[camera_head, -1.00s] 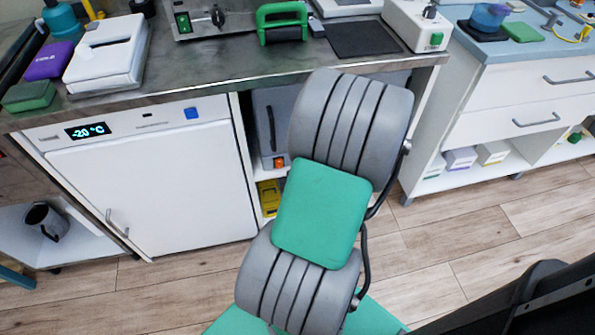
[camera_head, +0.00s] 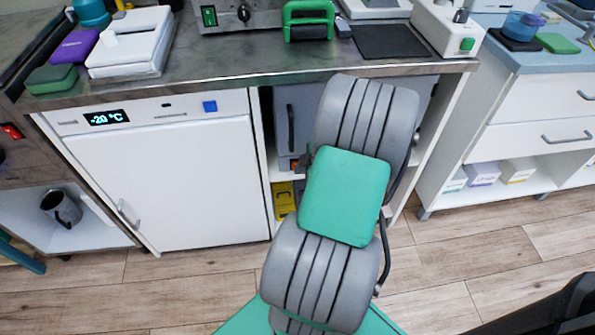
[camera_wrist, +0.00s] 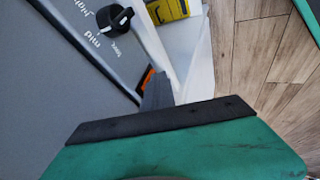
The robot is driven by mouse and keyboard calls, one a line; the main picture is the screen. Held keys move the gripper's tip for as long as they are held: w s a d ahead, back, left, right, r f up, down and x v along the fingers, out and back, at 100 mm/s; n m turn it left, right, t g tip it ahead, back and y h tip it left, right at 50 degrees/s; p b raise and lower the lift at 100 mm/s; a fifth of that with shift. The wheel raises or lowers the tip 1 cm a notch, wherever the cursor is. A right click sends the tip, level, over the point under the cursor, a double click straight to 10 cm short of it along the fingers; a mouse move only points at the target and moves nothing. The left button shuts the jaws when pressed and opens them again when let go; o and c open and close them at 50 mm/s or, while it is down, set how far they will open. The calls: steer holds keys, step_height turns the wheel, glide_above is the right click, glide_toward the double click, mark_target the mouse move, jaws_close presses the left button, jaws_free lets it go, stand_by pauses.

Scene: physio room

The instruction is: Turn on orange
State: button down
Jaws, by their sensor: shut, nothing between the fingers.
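An orange switch (camera_wrist: 147,77) sits at the edge of a grey device (camera_wrist: 75,95) in the wrist view. My gripper's dark finger (camera_wrist: 157,93) is shut and empty, right at the switch, and hides part of it. I cannot tell if they touch or if the switch is on. In the head view the grey device (camera_head: 288,112) stands on a shelf under the counter. Its orange switch (camera_head: 295,166) is mostly hidden there behind my dark fingers (camera_head: 304,160) and green arm part.
A black knob (camera_wrist: 113,20) with printed settings is on the device. A yellow box (camera_head: 284,200) sits on the lower shelf. A white freezer (camera_head: 160,185) is left of the device. The counter (camera_head: 235,65) above holds several devices. Open wooden floor (camera_head: 440,260) lies to the right.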

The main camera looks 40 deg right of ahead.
steer(key=shift+w+r+p, duration=0.1)
steer(key=shift+r+p, duration=0.6)
steer(key=shift+r, duration=0.1)
steer(key=s+a+r+p, duration=0.2)
steer(key=s+r+p, duration=0.2)
steer(key=s+r, duration=0.4)
steer(key=shift+s+r, duration=0.35)
steer(key=shift+s, duration=0.2)
